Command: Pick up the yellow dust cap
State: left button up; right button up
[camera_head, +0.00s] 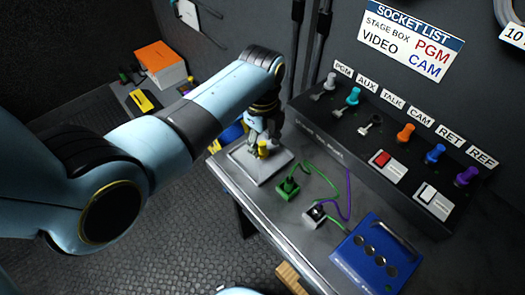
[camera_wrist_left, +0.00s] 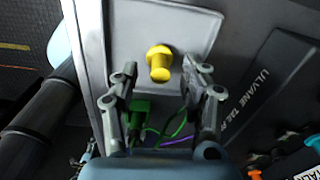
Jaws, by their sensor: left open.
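The yellow dust cap (camera_head: 263,150) sits on a light grey square tray (camera_head: 262,175) at the left end of the desk in the head view, partly hidden by my gripper. In the left wrist view the cap (camera_wrist_left: 159,62) is a knob with a wider collar, between and slightly beyond my fingertips. My left gripper (camera_wrist_left: 157,72) is open and empty, with one finger on each side of the cap. In the head view my left gripper (camera_head: 259,140) reaches down over the tray. I cannot tell whether a finger touches the cap. My right gripper is not in view.
A green connector (camera_head: 288,188) and a black-and-white one (camera_head: 315,216) with green and purple cables lie right of the tray. A dark socket panel (camera_head: 370,150) with coloured plugs stands behind. A blue box (camera_head: 376,258) stands at the front right.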

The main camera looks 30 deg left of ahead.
pick_arm(q)
notch_tip(320, 180, down, 2)
jog(key=shift+c, duration=0.3)
jog(key=c, duration=0.8)
jog(key=shift+r, duration=0.1)
jog(key=shift+c, duration=0.2)
